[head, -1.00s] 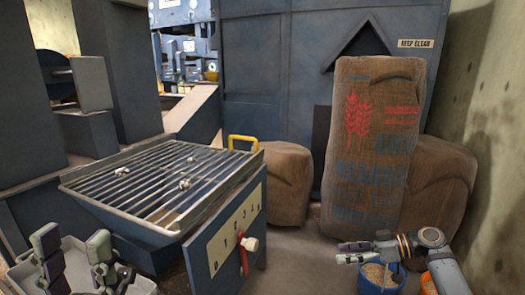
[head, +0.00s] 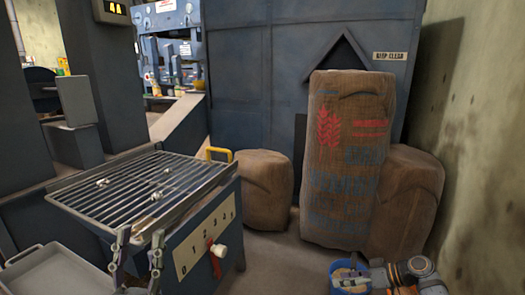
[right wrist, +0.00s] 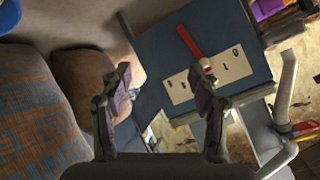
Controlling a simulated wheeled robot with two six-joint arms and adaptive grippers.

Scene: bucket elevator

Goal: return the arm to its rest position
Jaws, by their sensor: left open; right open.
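My left gripper (head: 138,250) stands upright at the lower left of the head view, fingers apart and empty, in front of the grated hopper (head: 62,202). My right gripper (head: 354,280) is low at the right, by the blue bucket (head: 343,265), partly covering it. In the right wrist view its two fingers (right wrist: 160,100) are spread with nothing between them. Beyond them show the control panel (right wrist: 160,55) and its red lever (right wrist: 188,40). In the head view the red lever (head: 216,266) hangs on the hopper's front, beside a white knob.
A tall printed sack (head: 345,190) leans between two brown sacks (head: 265,185) (head: 415,190). A grey tray (head: 55,275) lies at the lower left. A yellow handle (head: 218,152) rises at the hopper's back corner. Floor between hopper and bucket is clear.

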